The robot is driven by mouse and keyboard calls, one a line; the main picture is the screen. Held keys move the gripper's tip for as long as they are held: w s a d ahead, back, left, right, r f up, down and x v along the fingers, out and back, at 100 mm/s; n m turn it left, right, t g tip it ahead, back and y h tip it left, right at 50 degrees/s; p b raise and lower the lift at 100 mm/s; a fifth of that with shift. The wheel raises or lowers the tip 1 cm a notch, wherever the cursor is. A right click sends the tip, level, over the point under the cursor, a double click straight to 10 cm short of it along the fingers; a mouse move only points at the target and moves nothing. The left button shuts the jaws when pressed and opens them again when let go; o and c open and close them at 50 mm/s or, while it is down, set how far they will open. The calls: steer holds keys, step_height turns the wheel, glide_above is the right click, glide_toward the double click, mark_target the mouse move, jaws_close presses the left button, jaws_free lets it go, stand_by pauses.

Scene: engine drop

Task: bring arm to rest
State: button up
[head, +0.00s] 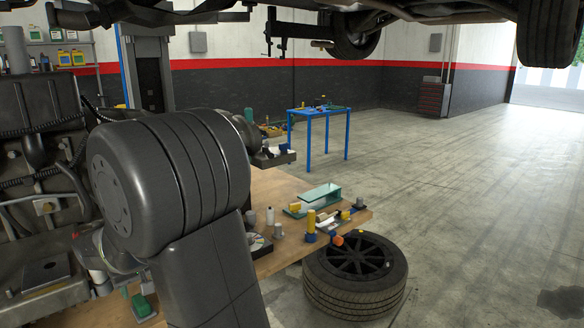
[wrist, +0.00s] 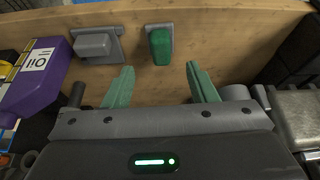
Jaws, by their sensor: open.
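My arm (head: 170,190) fills the left middle of the head view, with its large dark joint in front of the bench. My gripper (wrist: 161,82) shows in the wrist view with its two green fingers wide apart and nothing between them. Beyond the fingertips is a wooden surface (wrist: 220,55). A green rounded piece (wrist: 160,45) on a grey plate lies beyond the gap between the fingers, apart from them. A grey block (wrist: 95,44) on another plate is to its left. I cannot make out the fingers in the head view.
A purple oil container (wrist: 38,75) stands left of the gripper. The wooden bench (head: 290,255) holds small parts and a green-topped tray (head: 320,193). A tyre (head: 355,275) lies beside it. A blue table (head: 318,113) stands farther back. The floor at right (head: 470,180) is clear.

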mark_target(142, 304)
steer(key=x, duration=1.2)
steer(key=shift+f, duration=0.3)
steer(key=shift+r+p, duration=0.9)
steer(key=s+d+b, duration=0.6)
steer(key=s+d, duration=0.7)
steer(key=w+d+m+h+p, duration=0.1)
steer(key=w+d+m+p, duration=0.1)
steer(key=w, duration=0.7)
steer(key=shift+d+f+m+t, duration=0.3)
steer(key=shift+d+m, duration=0.1)
steer(key=shift+d, duration=0.45)
steer(key=shift+w, duration=0.1)
